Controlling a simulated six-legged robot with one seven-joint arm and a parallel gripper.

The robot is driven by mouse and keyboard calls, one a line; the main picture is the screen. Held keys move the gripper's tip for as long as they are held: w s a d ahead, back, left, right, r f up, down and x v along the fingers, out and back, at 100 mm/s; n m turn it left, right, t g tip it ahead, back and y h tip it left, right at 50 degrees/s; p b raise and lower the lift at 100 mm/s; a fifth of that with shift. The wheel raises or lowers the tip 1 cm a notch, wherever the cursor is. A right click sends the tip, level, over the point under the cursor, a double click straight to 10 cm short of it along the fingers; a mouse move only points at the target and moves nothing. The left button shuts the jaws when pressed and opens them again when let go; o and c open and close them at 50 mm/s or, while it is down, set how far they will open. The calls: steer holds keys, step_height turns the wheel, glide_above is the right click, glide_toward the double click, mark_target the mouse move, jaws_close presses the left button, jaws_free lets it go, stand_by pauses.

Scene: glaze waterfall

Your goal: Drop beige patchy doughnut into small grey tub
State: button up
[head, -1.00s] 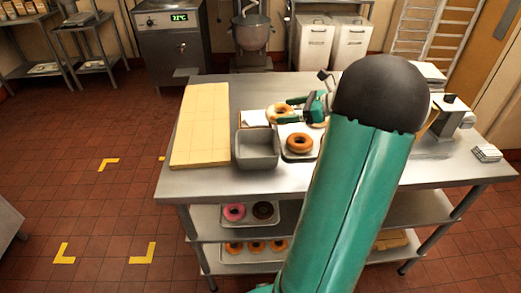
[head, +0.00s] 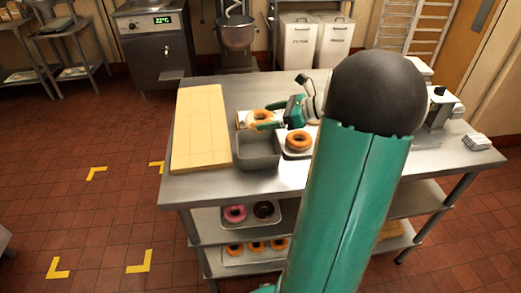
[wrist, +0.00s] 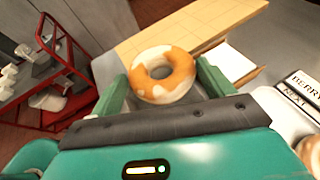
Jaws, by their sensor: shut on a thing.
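The beige patchy doughnut (wrist: 162,75), pale with orange-brown glaze patches, is held between the two green fingers of my gripper (wrist: 160,88) in the wrist view. In the head view the doughnut (head: 260,116) and my gripper (head: 266,122) are just behind the small grey tub (head: 257,162), near its back rim and above the table. The tub is a rectangular metal container, and the part of its inside that shows looks empty. In the wrist view the tub is mostly hidden behind my gripper.
A brown ring doughnut (head: 298,141) sits on a tray right of the tub. A pale wooden board (head: 201,130) lies left of it on the steel table (head: 213,186). My arm hides the table's middle right.

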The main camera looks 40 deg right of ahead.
steer(key=shift+w+f, duration=0.15)
steer(key=shift+f, duration=2.95)
steer(key=o, duration=1.2)
steer(key=shift+c, duration=0.2)
steer(key=shift+d, duration=0.1)
steer(key=v, duration=1.3)
steer(key=shift+s+r, duration=0.25)
steer(key=shift+s, duration=0.05)
steer(key=shift+d, duration=0.1)
